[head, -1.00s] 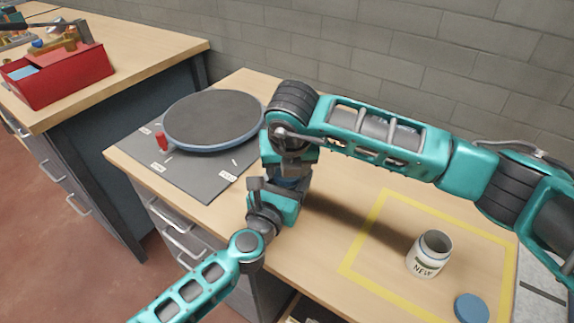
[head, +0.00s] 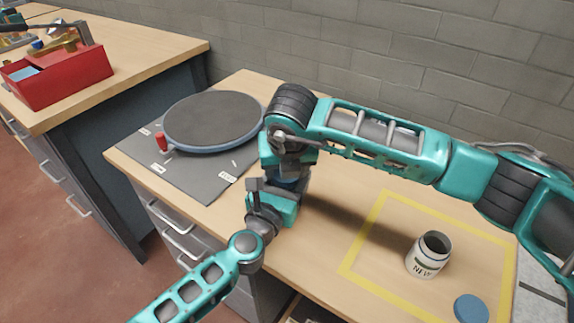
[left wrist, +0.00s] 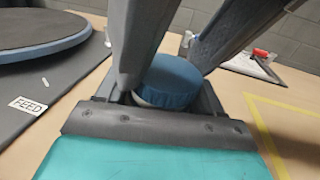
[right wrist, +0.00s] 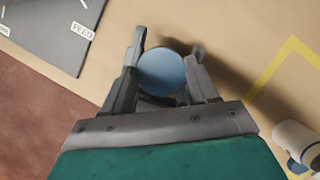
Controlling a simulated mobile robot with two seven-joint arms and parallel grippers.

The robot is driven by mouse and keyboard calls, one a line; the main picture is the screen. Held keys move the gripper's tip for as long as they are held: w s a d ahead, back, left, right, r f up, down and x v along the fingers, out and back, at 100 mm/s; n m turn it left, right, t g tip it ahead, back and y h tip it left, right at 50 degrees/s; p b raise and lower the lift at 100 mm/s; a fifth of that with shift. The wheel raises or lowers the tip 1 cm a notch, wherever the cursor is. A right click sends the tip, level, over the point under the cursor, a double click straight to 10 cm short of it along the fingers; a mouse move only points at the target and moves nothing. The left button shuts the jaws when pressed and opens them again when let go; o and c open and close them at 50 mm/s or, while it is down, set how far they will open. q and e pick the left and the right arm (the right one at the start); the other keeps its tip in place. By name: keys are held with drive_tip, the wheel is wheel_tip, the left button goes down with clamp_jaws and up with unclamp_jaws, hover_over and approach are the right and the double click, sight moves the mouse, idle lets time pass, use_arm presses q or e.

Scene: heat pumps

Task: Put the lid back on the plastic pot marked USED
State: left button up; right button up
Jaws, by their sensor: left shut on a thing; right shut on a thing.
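A blue lid (left wrist: 172,82) sits over a pale rim in the left wrist view, and no clear gap shows between them. The lid also shows from above in the right wrist view (right wrist: 162,72), between the fingers of my right gripper (right wrist: 165,65), which is shut on it. My left gripper (left wrist: 165,95) is shut on the pot below the lid. The pot's body and marking are hidden by the grippers. In the head view both grippers meet near the bench's front edge, and my right arm hides most of this spot.
A round turntable (head: 213,120) is on a grey mat at left. A red box (head: 60,75) is on another bench.

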drive_tip(key=shift+s+f, duration=0.15)
drive_tip(key=shift+f, duration=0.4)
drive_tip(key=o, duration=0.7)
drive_tip(key=shift+o, duration=0.8)
drive_tip(key=o, duration=0.3)
drive_tip(key=shift+s+r, duration=0.1)
drive_tip(key=shift+r, duration=0.25)
drive_tip(key=v, duration=0.8)
drive_tip(key=shift+r, duration=0.15)
